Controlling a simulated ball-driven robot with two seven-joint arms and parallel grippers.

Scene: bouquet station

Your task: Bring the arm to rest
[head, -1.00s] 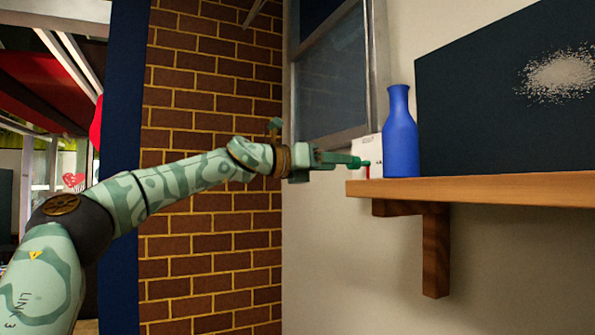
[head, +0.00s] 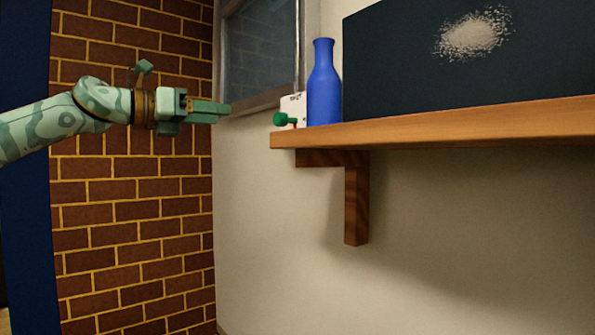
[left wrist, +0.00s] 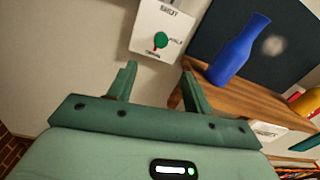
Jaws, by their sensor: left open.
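My left gripper (head: 226,109) is held out in the air in front of the brick wall, left of the shelf. Its jaws are apart and empty in the left wrist view (left wrist: 160,72). A white panel (head: 295,105) with a green knob (head: 286,120) is on the wall beside the shelf's left end. The knob also shows in the left wrist view (left wrist: 160,40), beyond the fingertips and apart from them, with a red mark below it. The panel's lettering is too small to read surely. My right gripper is in neither view.
A wooden shelf (head: 430,128) on a bracket (head: 356,205) sticks out at the right. A blue vase (head: 323,88) stands near its left end, before a dark board (head: 400,70). A window (head: 262,50) is behind. The space below the shelf is clear.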

